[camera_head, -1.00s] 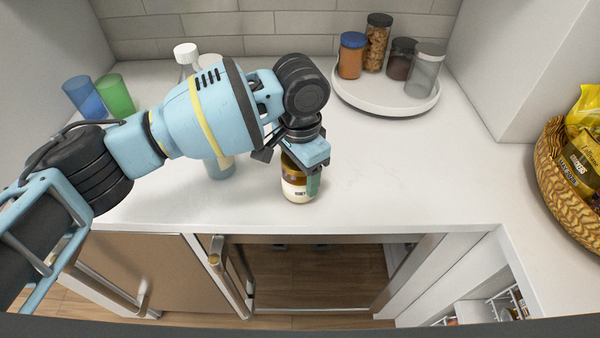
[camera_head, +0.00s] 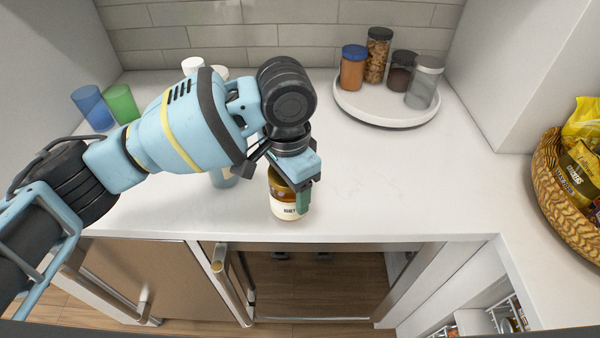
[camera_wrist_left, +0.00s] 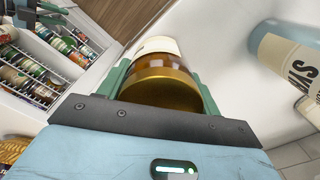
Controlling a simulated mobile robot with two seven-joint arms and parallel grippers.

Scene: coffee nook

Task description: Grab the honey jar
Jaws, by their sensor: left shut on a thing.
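The honey jar (camera_head: 288,207) is amber with a white label and a gold lid. It is at the front part of the white counter, below my left gripper (camera_head: 291,190) in the head view. My left gripper is shut on the jar. In the left wrist view the jar's gold lid (camera_wrist_left: 160,90) sits between the two green fingers of my gripper (camera_wrist_left: 163,75). I cannot tell whether the jar's base touches the counter. My right gripper is not in view.
A round white tray (camera_head: 385,119) with several jars stands at the back right. A blue cup (camera_head: 92,108) and a green cup (camera_head: 120,103) stand at the left. Syrup bottles (camera_wrist_left: 290,60) are near the gripper. A wicker basket (camera_head: 565,205) is at the far right.

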